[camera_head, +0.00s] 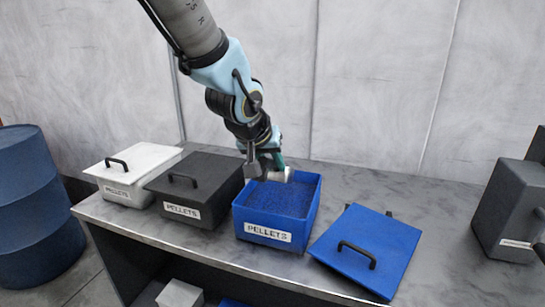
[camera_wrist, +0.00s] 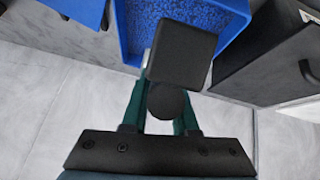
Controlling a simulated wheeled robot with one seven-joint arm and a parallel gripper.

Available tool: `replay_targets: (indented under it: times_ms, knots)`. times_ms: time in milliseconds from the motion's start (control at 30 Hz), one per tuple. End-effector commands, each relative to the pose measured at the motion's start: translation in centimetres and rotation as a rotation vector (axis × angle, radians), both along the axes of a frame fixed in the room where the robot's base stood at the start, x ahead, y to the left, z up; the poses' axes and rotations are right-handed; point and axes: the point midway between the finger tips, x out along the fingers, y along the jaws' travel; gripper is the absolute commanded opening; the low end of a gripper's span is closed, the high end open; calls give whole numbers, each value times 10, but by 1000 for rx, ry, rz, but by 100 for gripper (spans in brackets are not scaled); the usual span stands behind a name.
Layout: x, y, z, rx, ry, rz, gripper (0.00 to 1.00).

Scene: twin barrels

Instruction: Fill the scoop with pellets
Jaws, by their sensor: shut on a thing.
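The blue bin (camera_head: 265,237), labelled PELLETS, stands open on the counter and holds dark blue pellets (camera_head: 285,200). The pellets also show at the top of the wrist view (camera_wrist: 222,17). My gripper (camera_head: 268,160) is above the back of the bin, shut on the scoop. The scoop (camera_head: 279,174) shows as a small silvery piece just over the pellets in the head view. In the wrist view its dark block-like end and round handle (camera_wrist: 182,52) lie between my green fingers and hide most of the scoop. I cannot tell whether pellets are in it.
A blue lid (camera_head: 385,245) with a black handle lies right of the bin. A lidded black bin (camera_head: 195,190) and a lidded white bin (camera_head: 125,175) stand to the left. A dark grey box (camera_head: 510,210) is at far right. A wall runs behind the counter (camera_head: 425,205).

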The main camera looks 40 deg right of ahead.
Motion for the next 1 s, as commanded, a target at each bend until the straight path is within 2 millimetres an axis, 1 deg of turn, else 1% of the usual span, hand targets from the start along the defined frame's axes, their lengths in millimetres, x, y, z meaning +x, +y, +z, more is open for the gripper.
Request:
replay_targets:
  times_ms: [67,1000]
  knots:
    - [1,-1,3,8,4,0,0]
    - [6,-8,-4,107,68,1,0]
